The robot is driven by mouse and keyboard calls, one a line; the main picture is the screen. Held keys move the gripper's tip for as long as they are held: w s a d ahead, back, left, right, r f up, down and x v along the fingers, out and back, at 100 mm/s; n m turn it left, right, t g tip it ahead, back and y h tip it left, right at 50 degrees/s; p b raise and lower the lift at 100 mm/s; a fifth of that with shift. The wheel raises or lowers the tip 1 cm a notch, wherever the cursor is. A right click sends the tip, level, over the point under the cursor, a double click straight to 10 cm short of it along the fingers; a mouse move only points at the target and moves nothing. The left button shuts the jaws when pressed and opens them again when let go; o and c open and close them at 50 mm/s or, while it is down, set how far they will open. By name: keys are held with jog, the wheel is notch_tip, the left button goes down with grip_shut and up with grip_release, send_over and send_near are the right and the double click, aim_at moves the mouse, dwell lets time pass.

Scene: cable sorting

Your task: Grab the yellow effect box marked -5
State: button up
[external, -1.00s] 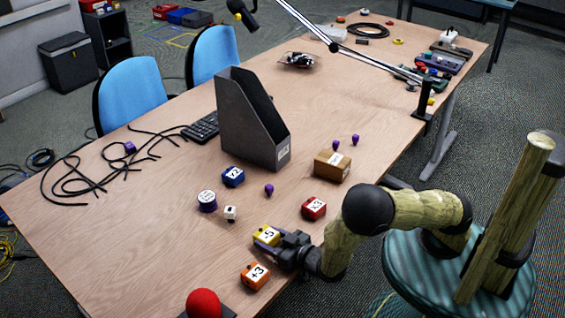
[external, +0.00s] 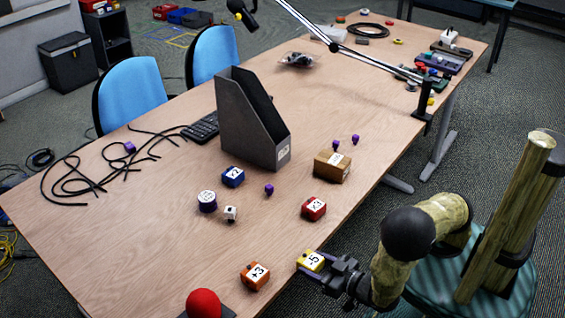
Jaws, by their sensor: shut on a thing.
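The yellow effect box marked -5 (external: 312,261) is between the fingers of my gripper (external: 318,268), near the front edge of the table. My gripper is shut on it, with the -5 label facing up. Whether the box is clear of the table top is hard to tell from this view.
An orange box marked +3 (external: 254,276) sits left of my gripper, with a red ball (external: 204,303) beyond it. A red box (external: 314,208), a blue box (external: 233,177), a white die (external: 230,213) and a brown box (external: 332,166) stand farther back.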

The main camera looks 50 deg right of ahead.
jog(key=shift+s, duration=1.4)
